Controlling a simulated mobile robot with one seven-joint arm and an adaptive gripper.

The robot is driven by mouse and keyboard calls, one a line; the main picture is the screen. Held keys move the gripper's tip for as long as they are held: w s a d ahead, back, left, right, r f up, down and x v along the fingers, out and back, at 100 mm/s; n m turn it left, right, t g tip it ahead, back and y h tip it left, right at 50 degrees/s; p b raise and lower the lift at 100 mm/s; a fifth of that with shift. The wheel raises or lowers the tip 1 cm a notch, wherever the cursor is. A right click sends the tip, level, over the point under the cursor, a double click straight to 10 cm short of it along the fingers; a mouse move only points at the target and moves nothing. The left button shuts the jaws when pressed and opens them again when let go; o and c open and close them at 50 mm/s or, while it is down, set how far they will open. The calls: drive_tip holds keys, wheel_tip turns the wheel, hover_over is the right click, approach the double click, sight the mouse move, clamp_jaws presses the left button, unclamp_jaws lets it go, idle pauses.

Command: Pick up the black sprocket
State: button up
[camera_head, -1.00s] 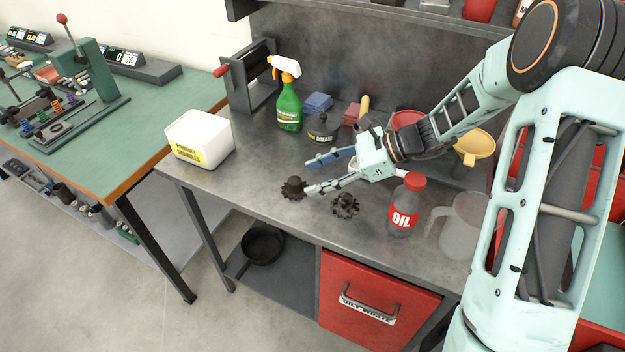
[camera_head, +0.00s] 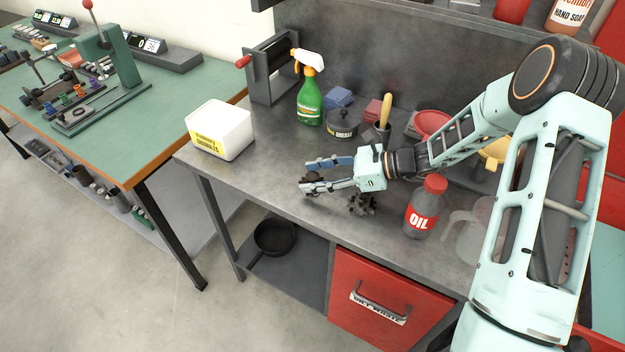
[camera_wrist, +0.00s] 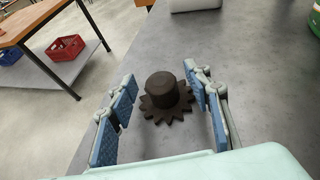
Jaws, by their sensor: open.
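A dark brown-black sprocket with a raised round hub (camera_wrist: 165,95) lies flat on the grey bench in the wrist view, between my two blue-padded fingers, with a gap on each side. In the head view it (camera_head: 311,177) is mostly hidden by the fingers. My gripper (camera_head: 307,175) is open, low over the bench, its fingers on either side of this sprocket. A second dark grey sprocket (camera_head: 362,205) lies on the bench to the right, below my gripper's body in the picture.
An oil bottle (camera_head: 424,207) and a clear jug (camera_head: 468,235) stand to the right. A white tub (camera_head: 222,130) stands at the left edge, and a green spray bottle (camera_head: 310,101) and a dark tin (camera_head: 342,125) stand behind. The bench between tub and gripper is clear.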

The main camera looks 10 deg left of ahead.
drive_tip(key=shift+a+f, duration=0.1)
drive_tip(key=shift+a, duration=0.15)
clamp_jaws()
idle(0.4)
